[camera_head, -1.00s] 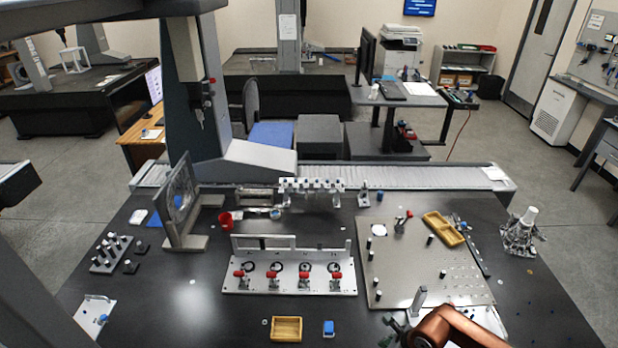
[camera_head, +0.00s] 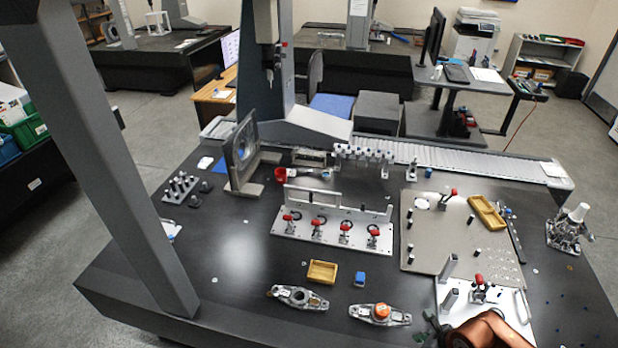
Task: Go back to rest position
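My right arm's copper-coloured link (camera_head: 490,328) shows at the bottom edge, right of centre, over the table's near side. A small dark part beside it, probably my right gripper (camera_head: 436,326), is partly cut off by the frame. I cannot tell whether it is open or shut, or whether it holds anything. My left arm and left gripper are not in view.
The dark table (camera_head: 240,270) carries a fixture with red clamps (camera_head: 330,230), a perforated plate (camera_head: 440,235), a yellow tray (camera_head: 322,271), a blue block (camera_head: 359,279) and two metal castings (camera_head: 300,298) (camera_head: 380,314). A grey gantry column (camera_head: 110,160) stands at left.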

